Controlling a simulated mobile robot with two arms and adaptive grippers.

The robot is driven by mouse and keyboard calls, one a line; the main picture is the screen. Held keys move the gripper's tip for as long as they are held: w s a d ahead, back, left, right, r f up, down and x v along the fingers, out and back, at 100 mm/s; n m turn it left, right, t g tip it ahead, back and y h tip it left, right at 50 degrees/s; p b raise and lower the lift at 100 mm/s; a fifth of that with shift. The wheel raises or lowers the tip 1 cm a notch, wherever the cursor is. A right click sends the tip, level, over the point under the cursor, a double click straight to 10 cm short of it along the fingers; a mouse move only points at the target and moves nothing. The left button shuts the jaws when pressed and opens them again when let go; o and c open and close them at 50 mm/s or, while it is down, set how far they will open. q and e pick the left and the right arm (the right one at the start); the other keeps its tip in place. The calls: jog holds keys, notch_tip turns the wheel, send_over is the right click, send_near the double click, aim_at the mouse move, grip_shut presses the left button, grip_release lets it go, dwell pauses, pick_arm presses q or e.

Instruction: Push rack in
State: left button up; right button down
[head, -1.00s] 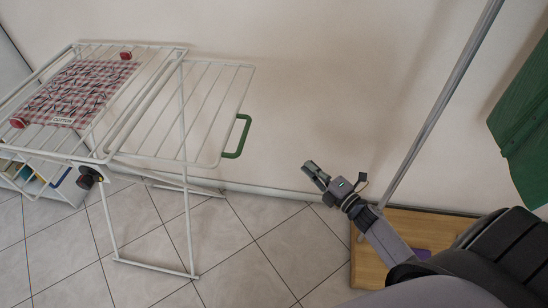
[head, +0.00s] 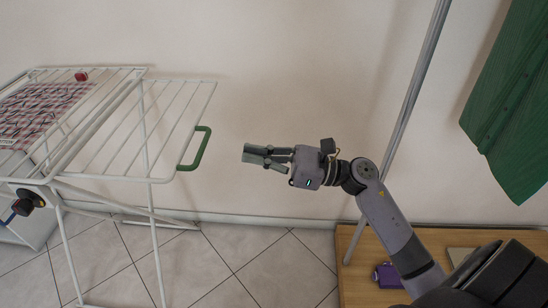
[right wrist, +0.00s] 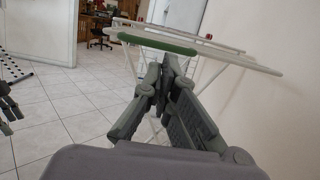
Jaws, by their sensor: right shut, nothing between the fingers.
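The white wire drying rack (head: 107,130) stands at the left in the head view, with a wing extended to the right. A green handle (head: 201,149) is fixed at the wing's right end. The handle also shows in the right wrist view (right wrist: 158,42), beyond the fingers. My right gripper (head: 247,155) is shut and empty, a short gap to the right of the handle at about its height in the picture. Its fingertips show in the right wrist view (right wrist: 160,68). My left gripper is not seen in the head view.
A red checked cloth (head: 40,113) lies on the rack's left part. A metal pole (head: 405,117) rises beside a wooden board (head: 365,270) with a purple object (head: 387,276). A green garment (head: 513,105) hangs at the right. The wall (head: 290,60) is close behind.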

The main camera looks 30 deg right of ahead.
pick_arm(q)
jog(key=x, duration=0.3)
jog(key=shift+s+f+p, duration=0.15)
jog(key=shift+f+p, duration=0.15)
jog(key=shift+p, duration=0.1)
pick_arm(e)
jog(key=x, duration=0.7)
jog(key=shift+w+a, duration=0.1)
send_near(123, 146)
jog(key=x, duration=0.3)
jog(key=w+f+b+x, duration=0.1)
jog(key=x, duration=0.3)
jog(key=b+x, duration=0.1)
jog(key=x, duration=0.3)
jog(key=shift+w+d+f, duration=0.25)
jog(key=shift+d+f, duration=0.05)
jog(key=shift+d, duration=0.05)
jog(key=shift+w+a, duration=0.15)
jog(key=shift+a, duration=0.1)
pick_arm(q)
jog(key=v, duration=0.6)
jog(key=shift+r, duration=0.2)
jog(key=shift+b, duration=0.3)
pick_arm(e)
jog(key=shift+d, duration=0.15)
